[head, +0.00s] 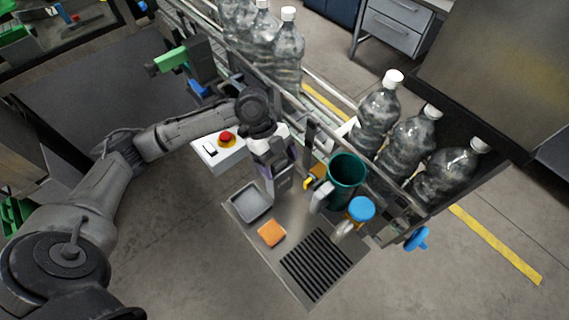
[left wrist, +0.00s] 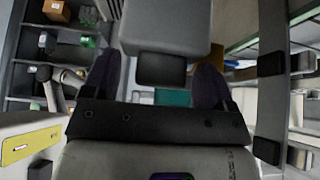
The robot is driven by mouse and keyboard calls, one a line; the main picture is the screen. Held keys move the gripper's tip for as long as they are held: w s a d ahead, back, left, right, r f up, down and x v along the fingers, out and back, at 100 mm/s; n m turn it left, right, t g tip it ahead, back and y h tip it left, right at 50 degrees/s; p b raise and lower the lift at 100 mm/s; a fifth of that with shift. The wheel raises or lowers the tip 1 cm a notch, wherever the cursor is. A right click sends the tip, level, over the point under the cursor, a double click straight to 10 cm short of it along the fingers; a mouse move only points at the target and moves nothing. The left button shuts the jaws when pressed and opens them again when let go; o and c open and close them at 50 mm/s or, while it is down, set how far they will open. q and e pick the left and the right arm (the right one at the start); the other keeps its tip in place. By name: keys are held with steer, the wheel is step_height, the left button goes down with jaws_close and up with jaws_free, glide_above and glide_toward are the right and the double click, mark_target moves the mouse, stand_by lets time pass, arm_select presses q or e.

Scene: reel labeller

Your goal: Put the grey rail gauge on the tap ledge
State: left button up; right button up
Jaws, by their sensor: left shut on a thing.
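My left gripper (head: 279,172) is shut on a grey block, which I take to be the grey rail gauge (head: 283,184). It is held above the back of the tap ledge (head: 300,222), a grey shelf with a black slotted grate at its front right. In the left wrist view the grey gauge (left wrist: 165,22) sits between the dark purple fingers of the left gripper (left wrist: 158,78) and sticks out beyond them. The gap between gauge and ledge is hard to judge. My right gripper is not in view.
On the ledge are a grey square dish (head: 250,202) and an orange sponge (head: 271,233). A dark green cup (head: 345,176) and a blue-capped tap (head: 360,209) stand at its right. A white box with a red button (head: 227,138) is behind. Large bottles (head: 378,112) line the conveyor.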

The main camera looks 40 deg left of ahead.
arm_select(q)
steer(key=shift+w+a+f, duration=0.25)
steer(key=shift+w+f, duration=0.25)
steer(key=shift+w, duration=0.35)
steer(key=shift+w+a+f, duration=0.2)
steer(key=shift+w+f, duration=0.3)
steer(key=shift+w, duration=0.3)
steer(key=shift+f+p, duration=0.35)
steer(key=shift+f, duration=1.75)
steer(key=o, duration=1.3)
steer(key=shift+b+v, duration=0.55)
steer(key=shift+v, duration=5.55)
steer(key=shift+d, duration=0.1)
